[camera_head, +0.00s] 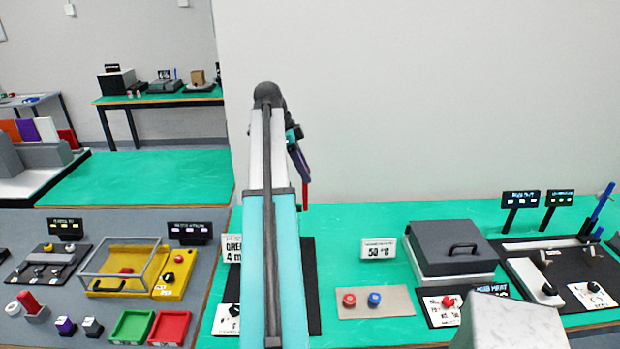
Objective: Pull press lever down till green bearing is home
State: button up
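A dark plate (312,282) lies on the green table, mostly hidden behind my raised arm. A sign partly covered by my arm (232,247) stands at its left; it seems to read "GRE… 4 m…". A slim dark purple and red bar (303,172) sticks out to the right of my arm above this plate; it may be the press lever, but I cannot be sure. The press body and the green bearing cannot be made out. My gripper cannot be picked out; my arm links fill the middle of the view.
Right of the plate are a beige pad (378,312) with red and blue knobs, a grey lidded box (452,250), and a station with a blue lever (601,202). On the left, a grey table holds a yellow clear-lidded case (174,273) and green (131,325) and red trays (169,327).

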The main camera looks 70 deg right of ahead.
aim_at(305, 190)
jog(key=shift+p+x, duration=0.55)
jog(key=shift+x, duration=1.5)
